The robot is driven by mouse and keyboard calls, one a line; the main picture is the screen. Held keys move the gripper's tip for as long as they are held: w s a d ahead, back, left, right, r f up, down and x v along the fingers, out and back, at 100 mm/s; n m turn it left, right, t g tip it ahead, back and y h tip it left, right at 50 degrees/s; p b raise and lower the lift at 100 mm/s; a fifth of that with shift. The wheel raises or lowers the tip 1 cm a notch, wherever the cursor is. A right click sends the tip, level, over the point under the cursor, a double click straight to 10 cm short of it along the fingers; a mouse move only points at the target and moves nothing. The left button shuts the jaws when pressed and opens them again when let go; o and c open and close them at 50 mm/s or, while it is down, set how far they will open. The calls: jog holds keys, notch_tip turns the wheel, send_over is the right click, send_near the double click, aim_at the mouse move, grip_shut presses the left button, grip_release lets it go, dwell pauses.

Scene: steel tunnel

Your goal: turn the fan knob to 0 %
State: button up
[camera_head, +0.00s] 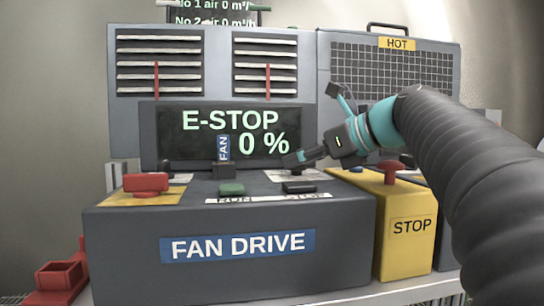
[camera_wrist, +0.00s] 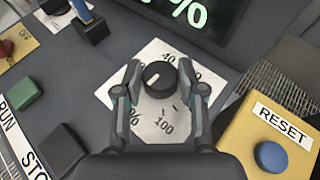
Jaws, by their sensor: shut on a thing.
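The fan knob (camera_wrist: 158,76) is a round black knob with a white mark, on a white dial plate (camera_wrist: 150,52) with printed percent figures, including a 100. My gripper (camera_wrist: 160,80) is shut on the knob, one finger on each side, in the wrist view. The dark display (camera_head: 240,135) reads E-STOP and 0 %. Which dial figure the mark points at is too small to tell.
A green RUN button (camera_head: 231,188) and a black STOP button (camera_head: 299,187) sit on the console front. A red-handled switch (camera_head: 146,183) is at left. A blue FAN-labelled lever (camera_head: 223,150) stands left of the gripper. A yellow box (camera_head: 392,250) with a blue RESET button (camera_wrist: 271,156) is at right.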

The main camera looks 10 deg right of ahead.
jog(key=n+g+y, duration=0.2)
jog(key=n, duration=0.1)
jog(key=shift+w+d+g, duration=0.15)
jog(key=shift+w+g, duration=0.05)
jog(key=shift+g, duration=0.1)
jog(key=shift+w+n+g+y, duration=0.1)
jog(key=shift+n+g+y, duration=0.8)
jog(key=shift+n+g, duration=1)
jog(key=shift+g, duration=0.3)
jog(key=o, duration=1.1)
jog(key=shift+o, duration=0.2)
